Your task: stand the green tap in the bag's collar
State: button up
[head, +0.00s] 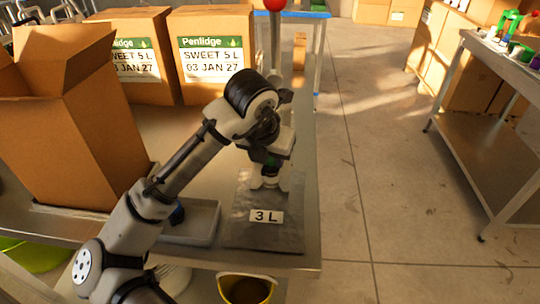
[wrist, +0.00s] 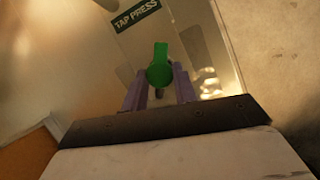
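The silver-grey bag (head: 262,233) marked 3 L lies flat near the table's front edge in the head view. My gripper (head: 269,172) points down over the bag's far part. In the wrist view the green tap (wrist: 160,66) sits between the two purple-grey fingers of my gripper (wrist: 159,82), which look closed on its sides. Only a small green patch of the tap (head: 272,162) shows in the head view. Something pale is under the gripper at the bag; the collar is mostly hidden, and I cannot tell whether the tap touches it.
A grey tray (head: 201,226) with a dark blue thing is left of the bag. An open carton (head: 75,140) stands at far left, and two Penlidge boxes (head: 210,60) stand behind. A red ball (head: 275,4) tops a post. A TAP PRESS plate (wrist: 137,15) shows. A yellow bucket (head: 246,289) is in front.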

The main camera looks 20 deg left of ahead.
jog(key=o, duration=0.5)
jog(key=shift+r, duration=0.1)
jog(key=v, duration=1.3)
jog(key=shift+s+r+b, duration=0.1)
jog(key=shift+r+b, duration=0.2)
jog(key=shift+b, duration=0.05)
